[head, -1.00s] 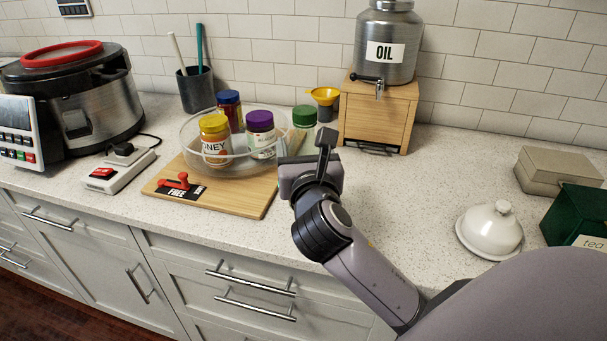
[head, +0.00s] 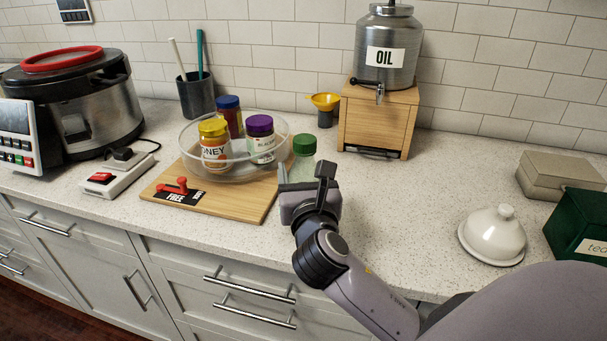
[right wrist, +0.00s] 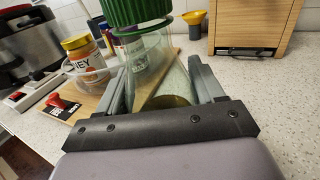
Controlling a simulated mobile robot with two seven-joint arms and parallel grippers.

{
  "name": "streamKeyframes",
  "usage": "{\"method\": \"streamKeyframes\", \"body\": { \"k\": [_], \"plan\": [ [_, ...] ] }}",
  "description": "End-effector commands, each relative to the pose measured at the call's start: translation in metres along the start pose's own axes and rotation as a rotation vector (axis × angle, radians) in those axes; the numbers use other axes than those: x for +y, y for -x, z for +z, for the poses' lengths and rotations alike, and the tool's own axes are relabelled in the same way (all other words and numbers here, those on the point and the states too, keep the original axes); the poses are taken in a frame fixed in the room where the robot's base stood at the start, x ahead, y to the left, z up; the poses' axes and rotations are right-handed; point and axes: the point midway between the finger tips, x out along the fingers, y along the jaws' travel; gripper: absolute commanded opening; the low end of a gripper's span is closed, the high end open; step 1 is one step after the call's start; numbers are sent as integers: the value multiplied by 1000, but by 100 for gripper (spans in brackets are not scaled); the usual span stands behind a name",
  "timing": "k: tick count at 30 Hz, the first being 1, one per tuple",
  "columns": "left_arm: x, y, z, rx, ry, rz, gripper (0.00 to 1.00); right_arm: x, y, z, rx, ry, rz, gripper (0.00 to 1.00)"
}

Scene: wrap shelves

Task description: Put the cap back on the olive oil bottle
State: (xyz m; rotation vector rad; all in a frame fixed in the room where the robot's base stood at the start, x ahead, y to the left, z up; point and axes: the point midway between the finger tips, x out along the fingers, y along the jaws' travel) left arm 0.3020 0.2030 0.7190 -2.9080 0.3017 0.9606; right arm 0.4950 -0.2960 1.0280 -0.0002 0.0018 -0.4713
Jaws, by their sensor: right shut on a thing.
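A clear, greenish bottle (head: 302,167) with a green cap (head: 304,145) on its top is between the fingers of my right gripper (head: 308,182), just right of the wooden board. In the right wrist view the gripper (right wrist: 160,72) is shut around the glass body (right wrist: 158,75), below the ribbed green cap (right wrist: 138,10). A little yellowish content (right wrist: 172,101) shows low in the glass. I cannot tell whether the bottle touches the counter. No olive oil label is visible on it. My left gripper is not in view.
A clear turntable (head: 186,150) with several lidded jars stands on the wooden board (head: 240,203). A yellow funnel (head: 324,101) and an oil dispenser on a wooden stand (head: 372,120) are behind. The counter is clear right of the bottle, up to a white butter dish (head: 492,238).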

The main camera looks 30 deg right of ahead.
Motion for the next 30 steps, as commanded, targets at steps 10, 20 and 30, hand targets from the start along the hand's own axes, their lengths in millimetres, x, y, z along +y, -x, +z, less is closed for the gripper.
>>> {"method": "streamKeyframes", "body": {
  "k": [10,20,30],
  "plan": [
    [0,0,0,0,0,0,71,0,0,-3,1,0,0,93],
    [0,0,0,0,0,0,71,1,12,-1,2,0,2,93],
    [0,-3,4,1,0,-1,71,1,83,-2,3,-1,3,93]
  ]
}}
